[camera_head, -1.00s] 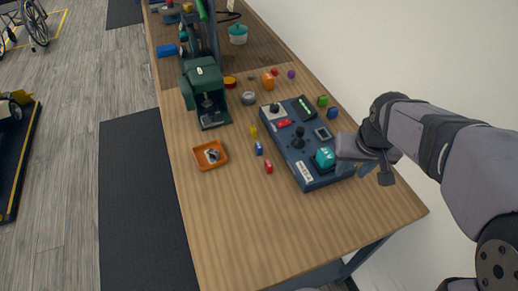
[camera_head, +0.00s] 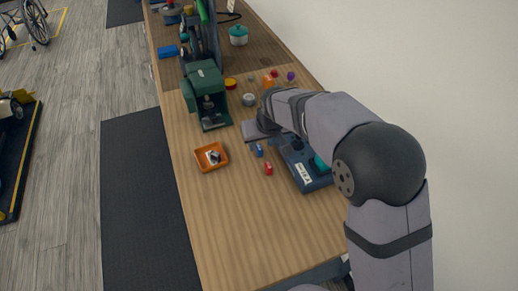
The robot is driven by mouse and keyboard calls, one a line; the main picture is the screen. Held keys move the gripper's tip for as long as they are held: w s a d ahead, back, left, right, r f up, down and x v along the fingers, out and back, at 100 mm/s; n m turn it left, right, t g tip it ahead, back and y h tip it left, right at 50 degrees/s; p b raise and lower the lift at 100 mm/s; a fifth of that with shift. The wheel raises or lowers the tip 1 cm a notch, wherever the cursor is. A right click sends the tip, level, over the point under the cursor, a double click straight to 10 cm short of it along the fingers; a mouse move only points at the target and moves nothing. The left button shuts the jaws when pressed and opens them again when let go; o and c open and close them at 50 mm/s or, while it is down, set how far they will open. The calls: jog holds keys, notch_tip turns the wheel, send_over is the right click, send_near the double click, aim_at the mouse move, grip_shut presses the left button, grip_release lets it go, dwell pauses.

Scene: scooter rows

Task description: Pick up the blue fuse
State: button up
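The small blue fuse (camera_head: 259,150) stands on the wooden table, to the left of the dark blue control panel. A red fuse (camera_head: 268,168) stands just below it in the picture. My gripper (camera_head: 254,132) is over the table beside the panel's left edge, right behind the blue fuse in the picture. I cannot tell how high it is or whether it touches anything. Its fingers are too small and covered to show whether they are open or shut. The blue fuse is in plain view, apart from the visible gripper body.
My arm covers much of the control panel (camera_head: 303,172). An orange tray (camera_head: 203,167) with small items lies to the left, and a green machine (camera_head: 203,85) stands behind it. A grey round part (camera_head: 249,99) is close behind my gripper. The front of the table is clear.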

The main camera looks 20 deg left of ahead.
aim_at(260, 148)
jog(key=shift+p+x, duration=1.25)
jog(key=shift+x, duration=1.55)
jog(key=shift+w, duration=0.1)
jog(key=shift+c, duration=0.2)
grip_shut()
